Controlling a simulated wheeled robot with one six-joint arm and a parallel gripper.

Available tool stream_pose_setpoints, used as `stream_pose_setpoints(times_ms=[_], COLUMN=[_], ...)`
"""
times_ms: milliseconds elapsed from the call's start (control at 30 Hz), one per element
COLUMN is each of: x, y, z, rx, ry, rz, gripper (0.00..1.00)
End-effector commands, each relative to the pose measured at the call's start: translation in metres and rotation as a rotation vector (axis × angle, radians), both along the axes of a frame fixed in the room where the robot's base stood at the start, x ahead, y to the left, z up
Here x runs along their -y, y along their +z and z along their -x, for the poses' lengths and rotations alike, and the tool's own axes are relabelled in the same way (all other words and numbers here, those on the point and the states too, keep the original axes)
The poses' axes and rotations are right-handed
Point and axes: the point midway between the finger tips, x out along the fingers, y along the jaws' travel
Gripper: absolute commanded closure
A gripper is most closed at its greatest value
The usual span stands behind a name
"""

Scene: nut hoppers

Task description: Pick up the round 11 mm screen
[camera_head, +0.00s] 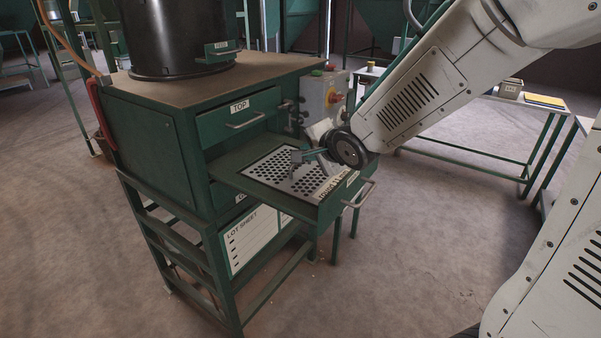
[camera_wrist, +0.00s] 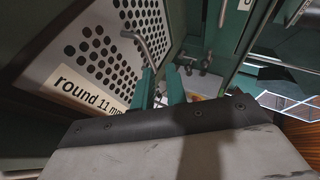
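The screen is a pale metal plate with round holes (camera_head: 277,174), lying in a pulled-out green drawer (camera_head: 238,170). In the wrist view the screen (camera_wrist: 95,43) carries a label (camera_wrist: 85,88) reading "round 11 mm". A bent grey handle (camera_wrist: 143,45) rises from it. My gripper (camera_head: 305,154) is low over the screen beside that handle. In the wrist view its two green fingers (camera_wrist: 162,74) are apart with a gap between them. The handle's lower end comes close to the left fingertip; I cannot tell whether they touch.
A black drum (camera_head: 178,35) stands on the cabinet (camera_head: 262,65). A grey control box (camera_head: 325,97) is behind the open drawer. Floor (camera_head: 420,225) in front of the drawer is clear.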

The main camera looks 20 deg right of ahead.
Motion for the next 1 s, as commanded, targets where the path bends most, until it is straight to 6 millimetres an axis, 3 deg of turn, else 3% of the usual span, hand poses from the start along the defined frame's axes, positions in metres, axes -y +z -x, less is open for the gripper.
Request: stream_pose_setpoints(times_ms=[100, 467, 800, 1000], x=[0.0, -0.004, -0.009, -0.009], y=[-0.028, -0.041, -0.061, -0.063], z=[0.001, -0.026, -0.061, -0.064], rx=[-0.006, -0.002, -0.001, 0.0], ry=[0.0, 0.001, 0.001, 0.001], rz=[0.0, 0.001, 0.001, 0.0], gripper=[0.86, 0.86, 0.86, 0.86])
